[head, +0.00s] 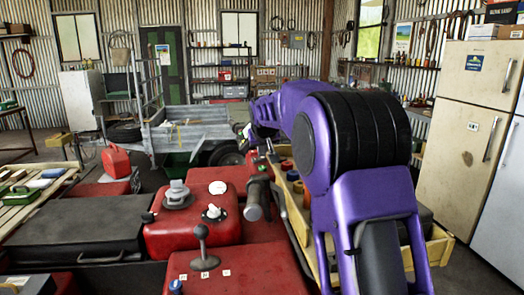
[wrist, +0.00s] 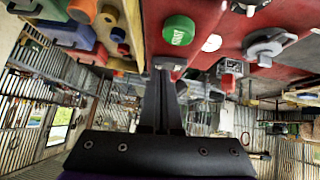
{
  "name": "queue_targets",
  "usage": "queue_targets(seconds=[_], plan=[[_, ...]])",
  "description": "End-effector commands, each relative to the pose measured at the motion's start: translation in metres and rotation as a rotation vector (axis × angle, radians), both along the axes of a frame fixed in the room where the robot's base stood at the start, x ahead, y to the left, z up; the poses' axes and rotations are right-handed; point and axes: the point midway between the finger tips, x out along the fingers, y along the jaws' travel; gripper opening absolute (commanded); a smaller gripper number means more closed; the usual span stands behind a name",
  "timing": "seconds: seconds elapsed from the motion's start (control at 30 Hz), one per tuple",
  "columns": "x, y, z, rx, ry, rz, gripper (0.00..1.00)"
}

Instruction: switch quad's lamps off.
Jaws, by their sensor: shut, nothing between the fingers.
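The red quad (head: 192,236) fills the lower middle of the head view, with a grey cap (head: 177,195), a white round knob (head: 214,213) and a black lever (head: 203,245) on top. In the wrist view its red panel (wrist: 180,52) carries a green labelled button (wrist: 178,30), a white round part (wrist: 211,43), a grey-plated switch (wrist: 230,68) and a grey knob (wrist: 268,46). My gripper (wrist: 168,66) is shut and empty, its tips close to the panel's edge below the green button. I cannot tell whether they touch. I cannot tell which control works the lamps, or whether they are lit.
A wooden crate (head: 436,247) with jars and boxes lies beside the quad on the right. A grey trailer (head: 195,133) stands behind it. A red fuel can (head: 116,161) and a dark case (head: 80,228) are at left.

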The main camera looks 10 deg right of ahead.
Motion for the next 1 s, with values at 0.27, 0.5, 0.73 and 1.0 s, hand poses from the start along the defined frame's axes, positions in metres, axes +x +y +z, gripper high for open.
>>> queue_targets(seconds=[0.27, 0.5, 0.73, 1.0], plan=[[0.000, -0.003, -0.006, 0.054, 0.004, -0.001, 0.00], [-0.001, 0.002, -0.006, 0.054, 0.006, 0.001, 0.00], [-0.001, 0.014, -0.005, 0.055, 0.007, 0.002, 0.00], [-0.001, 0.014, -0.005, 0.054, 0.006, 0.000, 0.00]])
